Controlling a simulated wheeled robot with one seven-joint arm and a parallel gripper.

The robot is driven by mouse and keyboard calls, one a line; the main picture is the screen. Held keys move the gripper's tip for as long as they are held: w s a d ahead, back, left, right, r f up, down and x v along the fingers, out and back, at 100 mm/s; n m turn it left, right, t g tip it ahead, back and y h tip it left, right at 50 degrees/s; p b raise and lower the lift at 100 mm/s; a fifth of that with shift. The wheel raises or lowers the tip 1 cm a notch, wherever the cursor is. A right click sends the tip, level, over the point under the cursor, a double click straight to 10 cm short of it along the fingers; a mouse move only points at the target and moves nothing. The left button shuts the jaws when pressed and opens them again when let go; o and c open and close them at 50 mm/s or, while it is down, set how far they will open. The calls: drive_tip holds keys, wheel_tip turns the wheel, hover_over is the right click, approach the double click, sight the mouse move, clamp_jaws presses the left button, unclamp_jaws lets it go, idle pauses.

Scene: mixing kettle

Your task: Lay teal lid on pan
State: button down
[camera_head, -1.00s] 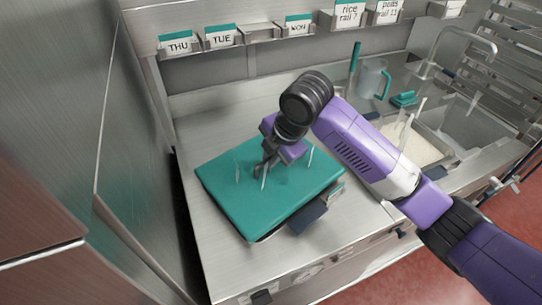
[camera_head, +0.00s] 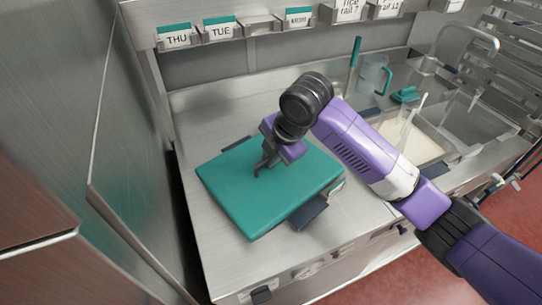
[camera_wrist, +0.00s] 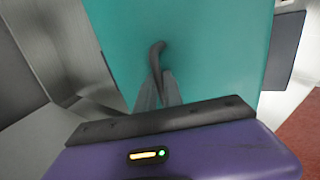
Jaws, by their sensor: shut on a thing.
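The teal lid (camera_head: 250,200) is a wide flat slab over the pan position on the left part of the steel counter. It hides nearly all of what is below it; a dark handle-like part (camera_head: 308,214) sticks out at its front right. My gripper (camera_head: 262,168) is above the lid's middle, pointing down, shut on the lid's dark handle. In the wrist view the dark curved handle (camera_wrist: 156,58) rises from the teal surface (camera_wrist: 215,45) between my fingertips (camera_wrist: 158,88). I cannot tell whether the lid rests fully on the pan.
A steel wall panel (camera_head: 50,120) stands close on the left. A rail with day labels (camera_head: 220,30) runs along the back. A clear jug (camera_head: 374,74), a bin of white grains (camera_head: 425,147) and a sink with a tap (camera_head: 465,40) are on the right.

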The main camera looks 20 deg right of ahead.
sight(278, 175)
drive_tip(key=shift+f, duration=0.1)
drive_tip(key=c, duration=1.4)
unclamp_jaws()
drive_tip(key=shift+o, duration=0.5)
drive_tip(key=o, duration=0.4)
drive_tip(key=shift+p+v, duration=2.5)
drive_tip(key=shift+v, duration=1.05)
